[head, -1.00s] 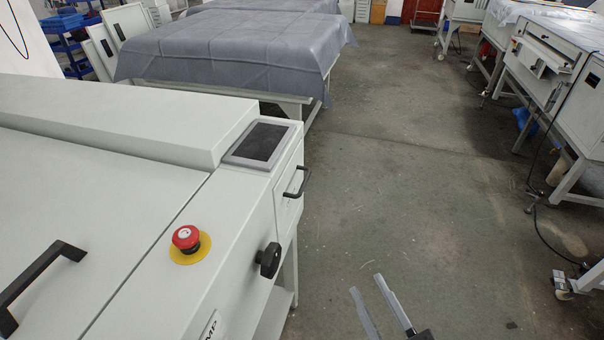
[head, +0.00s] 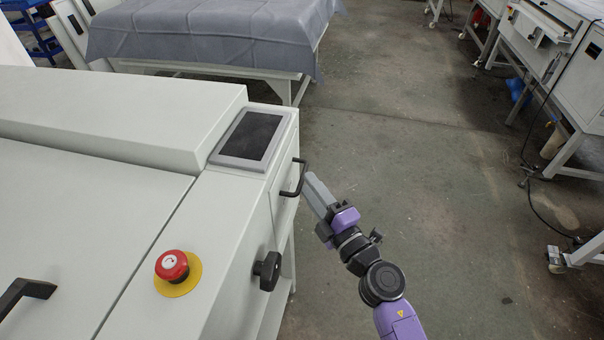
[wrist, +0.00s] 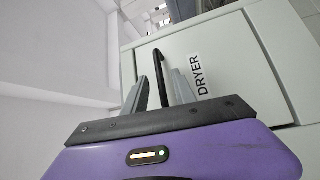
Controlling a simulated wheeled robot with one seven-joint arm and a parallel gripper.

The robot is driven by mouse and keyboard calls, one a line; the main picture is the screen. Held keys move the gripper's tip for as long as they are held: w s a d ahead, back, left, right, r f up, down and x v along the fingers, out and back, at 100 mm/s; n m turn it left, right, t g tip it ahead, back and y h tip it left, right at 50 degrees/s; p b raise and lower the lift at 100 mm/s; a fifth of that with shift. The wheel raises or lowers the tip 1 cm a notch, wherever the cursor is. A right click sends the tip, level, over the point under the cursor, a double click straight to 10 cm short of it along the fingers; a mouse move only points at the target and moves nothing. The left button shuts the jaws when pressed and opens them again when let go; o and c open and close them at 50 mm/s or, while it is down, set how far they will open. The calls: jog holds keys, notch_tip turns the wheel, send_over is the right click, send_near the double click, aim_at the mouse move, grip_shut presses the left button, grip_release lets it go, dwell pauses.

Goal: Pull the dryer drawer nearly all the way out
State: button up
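The dryer drawer (wrist: 215,50) is a pale front panel labelled "DRYER" in the wrist view. Its front looks flush with the white machine. A black bar handle (wrist: 159,72) stands out from it and also shows in the head view (head: 294,179). My gripper (head: 309,179) is just right of the handle in the head view. In the wrist view, my gripper's (wrist: 154,77) two grey fingers are apart, one on each side of the handle. Whether either finger touches the handle cannot be told.
The machine top carries a screen (head: 250,136) and a red stop button (head: 172,266). A black knob (head: 267,270) sticks out below the handle. Open grey floor (head: 430,190) lies to the right. A covered table (head: 200,35) stands behind, and another machine (head: 545,60) at far right.

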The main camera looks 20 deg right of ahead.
jog(key=shift+w+a+r, duration=0.15)
jog(key=shift+w+a, duration=0.05)
jog(key=shift+w, duration=0.8)
jog(key=shift+w+a+r, duration=0.1)
jog(key=shift+w+a, duration=0.05)
jog(key=shift+w, duration=0.85)
jog(key=shift+c, duration=0.4)
grip_shut()
